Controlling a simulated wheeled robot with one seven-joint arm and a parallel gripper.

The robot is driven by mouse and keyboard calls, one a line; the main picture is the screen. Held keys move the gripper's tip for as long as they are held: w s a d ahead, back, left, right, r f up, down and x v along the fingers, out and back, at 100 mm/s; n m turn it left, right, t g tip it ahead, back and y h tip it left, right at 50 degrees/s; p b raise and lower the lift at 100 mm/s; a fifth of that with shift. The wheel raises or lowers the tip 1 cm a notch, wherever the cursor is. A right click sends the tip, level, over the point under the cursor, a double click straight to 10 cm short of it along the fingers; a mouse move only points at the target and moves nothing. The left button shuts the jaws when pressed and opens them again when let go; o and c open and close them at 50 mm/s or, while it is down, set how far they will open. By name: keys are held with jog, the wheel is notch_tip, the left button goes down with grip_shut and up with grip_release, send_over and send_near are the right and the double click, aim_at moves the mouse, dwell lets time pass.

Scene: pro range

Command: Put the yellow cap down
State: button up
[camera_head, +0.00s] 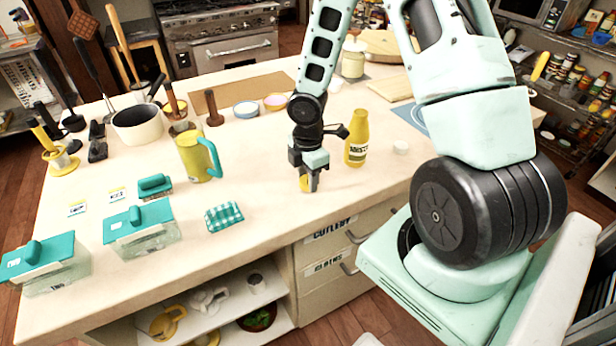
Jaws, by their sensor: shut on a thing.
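The yellow cap (304,184) is between the fingertips of my gripper (309,180), low over the front part of the counter (270,205). My gripper points down and is shut on the cap. The fingers hide part of the cap. I cannot tell whether the cap touches the counter. A yellow bottle (357,140) with a dark-lettered label stands upright just right of my gripper.
A folded teal checked cloth (224,216) lies to the left. A yellow jug (193,155) with a teal handle and teal-lidded boxes (141,227) stand farther left. The counter around my gripper's front and left is clear.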

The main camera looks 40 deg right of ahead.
jog(key=shift+f, duration=0.2)
jog(key=o, duration=0.9)
jog(key=shift+r, duration=0.1)
notch_tip(320, 180, up, 12)
jog(key=p, duration=0.3)
jog(key=s+a+r+m, duration=0.2)
jog(key=s+a+r, duration=0.1)
jog(key=a, duration=0.4)
jog(key=s+a+r+m, duration=0.1)
jog(key=s+a+r, duration=0.15)
jog(key=a, duration=0.35)
jog(key=s+a+r+m, duration=0.1)
jog(key=s+a+r, duration=0.1)
jog(key=s+a, duration=0.2)
jog(key=s+a+r+m, duration=0.1)
jog(key=s+a+m, duration=0.1)
jog(key=s+a, duration=0.2)
jog(key=s+a+r+m, duration=0.2)
jog(key=s+a, duration=0.1)
jog(key=s, duration=0.2)
jog(key=shift+s+a+r+y, duration=0.1)
jog(key=shift+a+r+y, duration=0.2)
jog(key=shift+a, duration=0.1)
